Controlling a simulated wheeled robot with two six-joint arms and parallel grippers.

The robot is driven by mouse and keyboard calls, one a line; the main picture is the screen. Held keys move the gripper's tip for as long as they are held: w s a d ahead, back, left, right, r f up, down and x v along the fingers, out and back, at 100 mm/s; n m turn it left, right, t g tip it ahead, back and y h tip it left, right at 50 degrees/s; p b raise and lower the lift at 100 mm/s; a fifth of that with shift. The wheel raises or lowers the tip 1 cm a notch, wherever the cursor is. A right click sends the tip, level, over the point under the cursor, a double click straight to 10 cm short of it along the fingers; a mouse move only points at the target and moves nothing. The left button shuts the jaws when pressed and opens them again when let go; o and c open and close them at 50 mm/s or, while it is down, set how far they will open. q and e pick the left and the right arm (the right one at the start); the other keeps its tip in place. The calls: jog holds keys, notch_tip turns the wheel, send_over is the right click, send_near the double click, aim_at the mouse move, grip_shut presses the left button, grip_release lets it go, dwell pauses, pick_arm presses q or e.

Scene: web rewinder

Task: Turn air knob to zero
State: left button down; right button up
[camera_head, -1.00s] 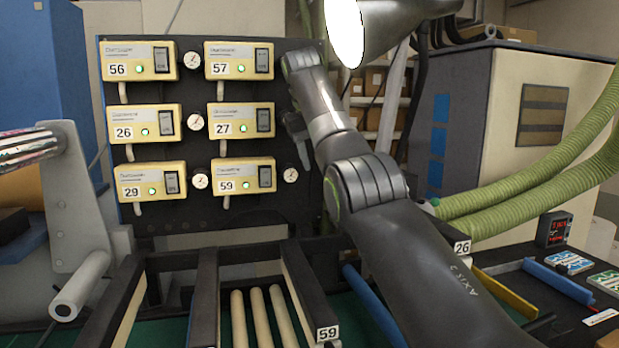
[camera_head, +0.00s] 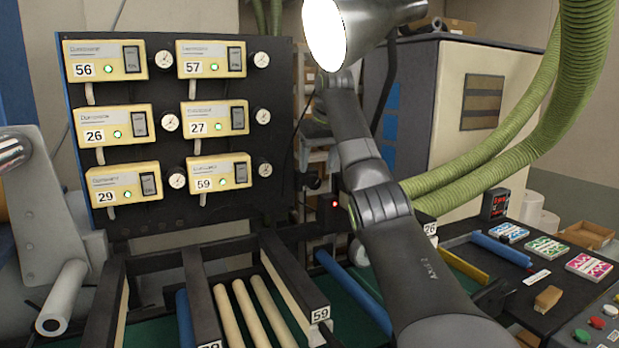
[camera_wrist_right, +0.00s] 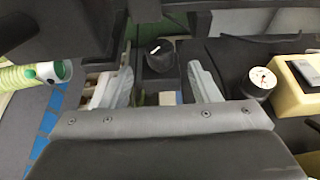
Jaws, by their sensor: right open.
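The air knob (camera_wrist_right: 159,57) is a round black knob with a white pointer line, in the upper middle of the right wrist view. The line slants slightly up to the right there. My right gripper (camera_wrist_right: 160,70) is open and empty, with one pale finger to each side of the knob. I cannot tell how far the fingertips are from it. In the head view a dark knob (camera_head: 313,180) shows just right of the panel, below my right wrist; the fingers are hard to make out there. My left gripper is not in view.
A black panel (camera_head: 170,218) carries several yellow numbered units with round gauges (camera_head: 177,181). One gauge (camera_wrist_right: 261,79) is close to the right finger in the wrist view. Green hoses (camera_head: 480,150) run right of my arm. Roller frames lie below the panel.

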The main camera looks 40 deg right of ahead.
aim_at(314, 176)
jog(key=x, duration=0.4)
jog(key=shift+w+a+f, duration=0.1)
jog(key=shift+w+a, duration=0.05)
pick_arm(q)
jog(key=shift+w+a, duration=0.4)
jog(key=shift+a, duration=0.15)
pick_arm(e)
jog(key=shift+d+f, duration=0.25)
jog(key=shift+f, duration=0.3)
jog(key=shift+w+a, duration=0.1)
jog(key=shift+c, duration=0.8)
jog(key=c, duration=0.8)
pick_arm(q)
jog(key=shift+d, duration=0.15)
pick_arm(e)
jog(key=shift+c, duration=0.2)
